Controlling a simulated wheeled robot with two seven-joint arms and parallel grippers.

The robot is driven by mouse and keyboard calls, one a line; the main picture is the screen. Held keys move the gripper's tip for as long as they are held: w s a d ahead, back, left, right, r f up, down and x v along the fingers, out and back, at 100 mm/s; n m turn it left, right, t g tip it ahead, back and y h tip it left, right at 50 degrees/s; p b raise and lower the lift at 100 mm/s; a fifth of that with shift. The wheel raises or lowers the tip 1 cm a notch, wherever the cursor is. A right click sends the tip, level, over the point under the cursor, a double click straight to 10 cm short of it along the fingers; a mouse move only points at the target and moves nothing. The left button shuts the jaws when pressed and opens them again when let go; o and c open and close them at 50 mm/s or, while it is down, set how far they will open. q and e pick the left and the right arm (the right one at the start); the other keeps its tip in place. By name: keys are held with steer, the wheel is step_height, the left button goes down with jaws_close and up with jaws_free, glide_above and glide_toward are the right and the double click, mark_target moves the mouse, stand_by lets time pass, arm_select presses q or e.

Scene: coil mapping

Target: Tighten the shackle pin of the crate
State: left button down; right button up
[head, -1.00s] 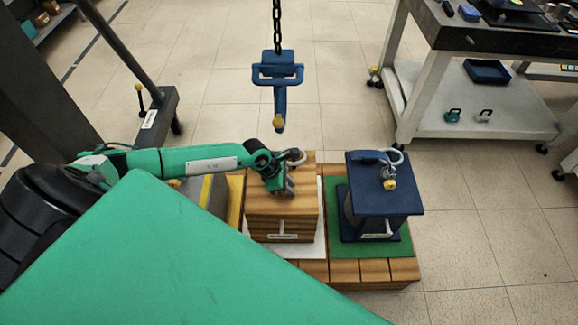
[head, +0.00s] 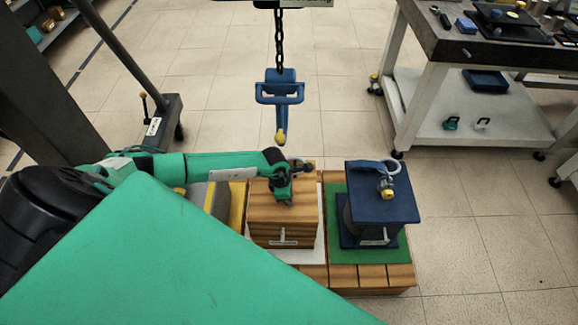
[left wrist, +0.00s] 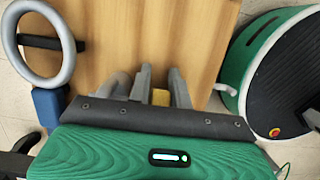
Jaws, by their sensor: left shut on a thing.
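The wooden crate (head: 268,229) stands on a white mat in the middle of a slatted wooden pallet. My left gripper (head: 285,200) is over the crate's top, fingers pointing down. In the left wrist view the gripper (left wrist: 161,88) is shut on a small yellow piece, apparently the shackle pin's head (left wrist: 160,97), against the wooden top (left wrist: 175,40). The shackle is mostly hidden by the gripper. A grey ring (left wrist: 66,62) with a blue block shows at the left of that view; I cannot tell what it belongs to. My right gripper is not in view.
A blue box (head: 385,208) with its own shackle and yellow pin (head: 387,193) stands on a green mat (head: 343,253) to the right. A blue hook (head: 280,98) hangs on a chain behind the crate. A cart (head: 450,65) stands at the back right.

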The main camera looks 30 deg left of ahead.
arm_select(q)
steer(key=c, duration=1.3)
jaws_free()
